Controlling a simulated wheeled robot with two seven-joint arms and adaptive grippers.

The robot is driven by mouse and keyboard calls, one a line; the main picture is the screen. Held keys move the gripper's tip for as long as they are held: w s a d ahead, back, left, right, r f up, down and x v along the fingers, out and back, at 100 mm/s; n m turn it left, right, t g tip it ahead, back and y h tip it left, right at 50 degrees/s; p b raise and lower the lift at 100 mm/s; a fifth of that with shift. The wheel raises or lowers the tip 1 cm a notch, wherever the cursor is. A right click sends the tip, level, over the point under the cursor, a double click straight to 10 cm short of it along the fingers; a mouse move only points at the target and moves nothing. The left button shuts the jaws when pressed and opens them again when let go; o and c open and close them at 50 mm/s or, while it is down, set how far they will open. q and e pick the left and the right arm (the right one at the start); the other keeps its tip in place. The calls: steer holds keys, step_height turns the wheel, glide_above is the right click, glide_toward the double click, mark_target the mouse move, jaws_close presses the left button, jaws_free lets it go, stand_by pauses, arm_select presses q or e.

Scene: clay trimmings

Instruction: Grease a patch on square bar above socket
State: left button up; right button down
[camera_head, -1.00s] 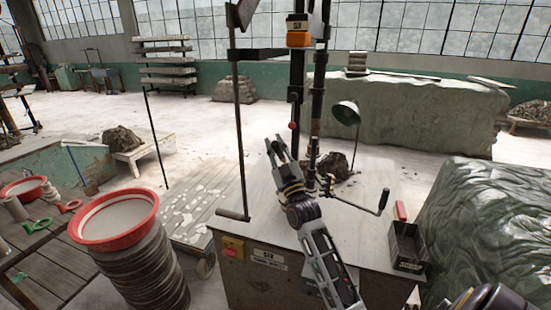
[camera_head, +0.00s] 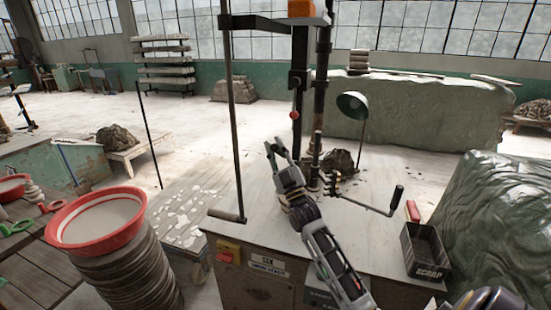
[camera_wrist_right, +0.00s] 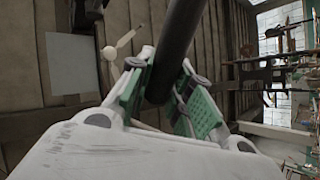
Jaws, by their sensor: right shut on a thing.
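My right gripper (camera_head: 276,148) is above the near side of the machine's table, left of its uprights. In the right wrist view its green-padded fingers (camera_wrist_right: 172,90) are closed around a dark round rod (camera_wrist_right: 178,42); I cannot tell what the rod is. A dark upright bar (camera_head: 299,75) with a red knob stands behind the gripper, beside a black post (camera_head: 322,85). A thinner upright rod (camera_head: 233,110) stands at the table's left. I cannot tell which is the square bar; the socket is not clear. No grease patch shows. My left gripper is out of view.
A crank handle (camera_head: 375,208), a lamp (camera_head: 352,105) and a scrap box (camera_head: 425,252) are on the table's right. A draped green mound (camera_head: 505,225) is at the right. Floor behind is mostly clear.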

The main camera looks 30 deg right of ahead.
mark_target(282, 154)
steer(key=shift+w+d+f+n+y+b, duration=0.1)
steer(key=shift+w+f+n+y+b, duration=0.15)
steer(key=shift+f, duration=0.2)
steer(key=shift+w+d+f+n+y+b, duration=0.1)
steer(key=shift+f+y+b, duration=0.05)
steer(key=shift+f+b, duration=0.25)
steer(key=shift+f, duration=0.1)
steer(key=shift+w+d, duration=0.1)
steer(key=shift+w+d+b, duration=0.35)
steer(key=shift+w+d, duration=0.25)
steer(key=shift+d, duration=0.1)
steer(key=shift+w+d, duration=0.35)
steer(key=shift+d, duration=0.15)
steer(key=shift+w+d+b, duration=0.55)
steer(key=shift+w+d, duration=0.15)
steer(key=shift+d, duration=0.05)
steer(key=shift+w+d, duration=0.1)
steer(key=shift+d, duration=0.05)
steer(key=shift+w, duration=0.15)
steer(key=shift+d, duration=0.1)
steer(key=shift+w+d, duration=0.15)
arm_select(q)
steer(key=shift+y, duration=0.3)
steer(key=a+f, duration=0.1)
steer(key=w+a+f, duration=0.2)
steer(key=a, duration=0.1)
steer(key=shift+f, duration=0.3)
arm_select(e)
steer(key=shift+d, duration=0.1)
